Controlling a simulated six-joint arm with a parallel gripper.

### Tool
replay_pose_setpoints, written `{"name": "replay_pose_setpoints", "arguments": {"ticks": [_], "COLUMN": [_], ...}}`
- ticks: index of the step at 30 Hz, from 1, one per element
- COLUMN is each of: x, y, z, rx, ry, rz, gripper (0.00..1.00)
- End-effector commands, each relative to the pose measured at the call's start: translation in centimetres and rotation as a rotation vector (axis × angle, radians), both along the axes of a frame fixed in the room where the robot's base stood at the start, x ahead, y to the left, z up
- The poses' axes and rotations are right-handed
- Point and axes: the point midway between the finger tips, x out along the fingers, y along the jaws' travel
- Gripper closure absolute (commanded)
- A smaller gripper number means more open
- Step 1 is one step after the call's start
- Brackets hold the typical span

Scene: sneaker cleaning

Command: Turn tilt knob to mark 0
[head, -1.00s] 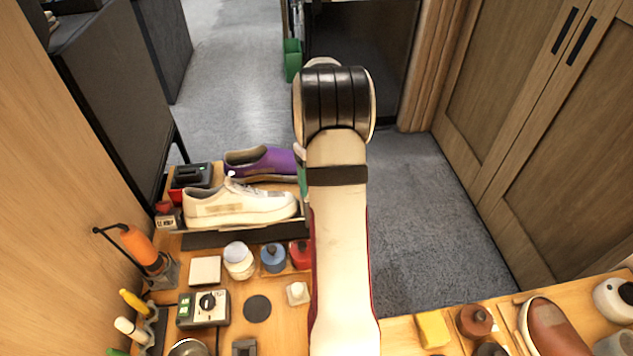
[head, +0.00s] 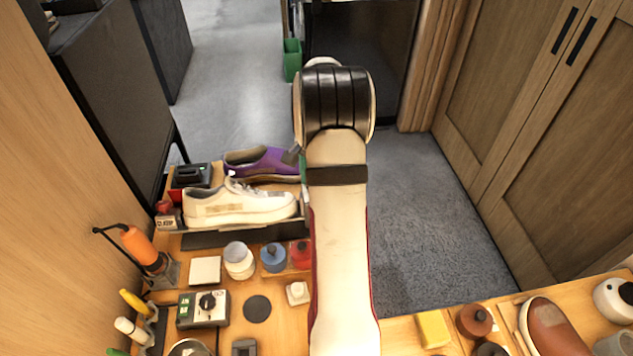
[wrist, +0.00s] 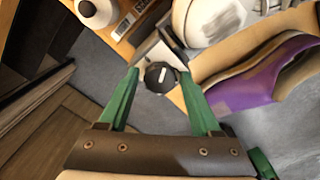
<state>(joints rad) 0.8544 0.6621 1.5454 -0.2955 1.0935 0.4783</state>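The black round tilt knob (wrist: 158,78) shows in the wrist view on the end of a pale bracket beside the white sneaker. It has a small light mark on its face, and I cannot read a scale or a 0. My gripper (wrist: 160,73) has two green fingers spread apart. The knob appears between the fingertips with a gap on each side, and I cannot tell how far away it is in depth. In the head view my arm hides the knob and most of my gripper. The white sneaker (head: 238,206) stands on its stand at the left of my arm.
A purple shoe (head: 258,162) lies behind the white sneaker and close to the right finger in the wrist view (wrist: 262,82). A control box with a black dial (head: 204,308), several jars and an orange-handled tool (head: 140,243) stand on the bench.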

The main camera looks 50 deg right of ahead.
Motion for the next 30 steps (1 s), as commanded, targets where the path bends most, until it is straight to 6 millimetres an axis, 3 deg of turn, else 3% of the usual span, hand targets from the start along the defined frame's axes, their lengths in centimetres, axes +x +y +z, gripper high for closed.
{"name": "replay_pose_setpoints", "arguments": {"ticks": [1,11,14,18,26,30], "x": [0.0,0.0,0.0,-0.01,-0.01,-0.02], "y": [0.0,0.0,0.0,0.0,0.0,0.0], "z": [0.0,0.0,0.0,0.0,0.0,0.0], "rx": [0.0,0.0,0.0,0.0,0.0,0.0], "ry": [0.0,0.0,0.0,0.0,0.0,0.0], "rz": [0.001,0.003,0.074,0.32,0.381,0.634], "gripper": [0.42,1.0,1.0,1.0,1.0,1.0]}}
